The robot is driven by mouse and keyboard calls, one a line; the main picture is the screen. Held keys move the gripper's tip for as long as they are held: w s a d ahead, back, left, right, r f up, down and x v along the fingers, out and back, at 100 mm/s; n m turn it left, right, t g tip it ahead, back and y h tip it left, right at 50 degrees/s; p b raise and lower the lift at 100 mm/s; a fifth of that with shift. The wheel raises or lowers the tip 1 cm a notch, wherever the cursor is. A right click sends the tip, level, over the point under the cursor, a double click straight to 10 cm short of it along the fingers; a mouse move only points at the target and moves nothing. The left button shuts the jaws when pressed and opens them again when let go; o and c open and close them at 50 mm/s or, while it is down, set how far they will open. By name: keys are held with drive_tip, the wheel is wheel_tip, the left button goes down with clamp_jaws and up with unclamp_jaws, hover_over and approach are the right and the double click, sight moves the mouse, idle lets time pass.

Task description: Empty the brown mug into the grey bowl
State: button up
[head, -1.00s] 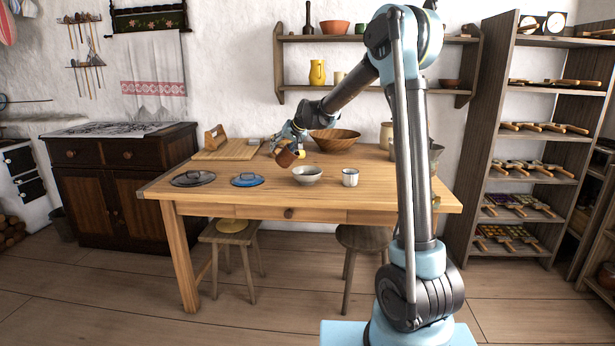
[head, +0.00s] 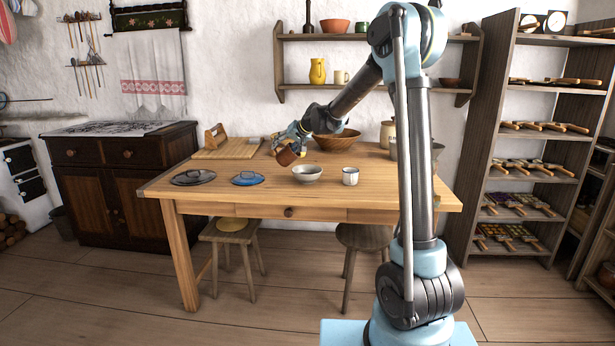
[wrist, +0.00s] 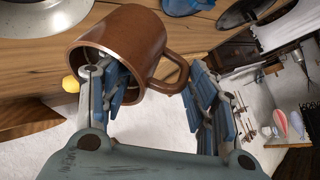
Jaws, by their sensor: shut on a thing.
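The brown mug (head: 286,158) is held tilted in the air, just left of and above the grey bowl (head: 307,174). My gripper (head: 291,138) is shut on the mug. In the wrist view, the mug (wrist: 128,38) shows its handle pointing right. One finger of my gripper (wrist: 155,76) reaches into the mug's mouth and the other is outside, beyond the handle. The grey bowl (wrist: 38,18) shows in part at the upper left of the wrist view. The mug's contents are hidden, and nothing is seen falling from it.
A white cup (head: 350,176) stands right of the bowl. A wooden bowl (head: 338,141) stands behind, partly covered by my arm. The table front (head: 250,199) is clear.

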sight(287, 147)
drive_tip(key=shift+s+d+f+m+t+y+p, duration=0.1)
drive_tip(key=shift+d+f+m+t+y+p, duration=0.25)
drive_tip(key=shift+y, duration=0.3)
drive_tip(key=shift+d+f+m+t+y+p, duration=0.15)
drive_tip(key=shift+d+y, duration=0.25)
drive_tip(key=shift+y, duration=0.25)
idle(0.5)
drive_tip(key=shift+d+r+y, duration=0.45)
drive_tip(key=shift+y, duration=0.25)
idle(0.4)
drive_tip(key=shift+s+d+t+p, duration=0.1)
drive_tip(key=shift+d+t+p, duration=0.15)
drive_tip(key=shift+t+p, duration=0.05)
drive_tip(key=shift+d+r+m+y, duration=0.1)
drive_tip(key=shift+d+m+y, duration=0.2)
drive_tip(key=shift+d+y, duration=0.1)
drive_tip(key=shift+s+d+r, duration=0.15)
drive_tip(key=shift+d, duration=0.35)
drive_tip(key=shift+d+t+y, duration=0.15)
drive_tip(key=shift+t+y, duration=0.15)
drive_tip(key=shift+d, duration=0.1)
drive_tip(key=shift+s+d+f+m+t+y, duration=0.1)
drive_tip(key=shift+d+f+m+t+y, duration=0.2)
drive_tip(key=shift+d+f+m+y, duration=0.35)
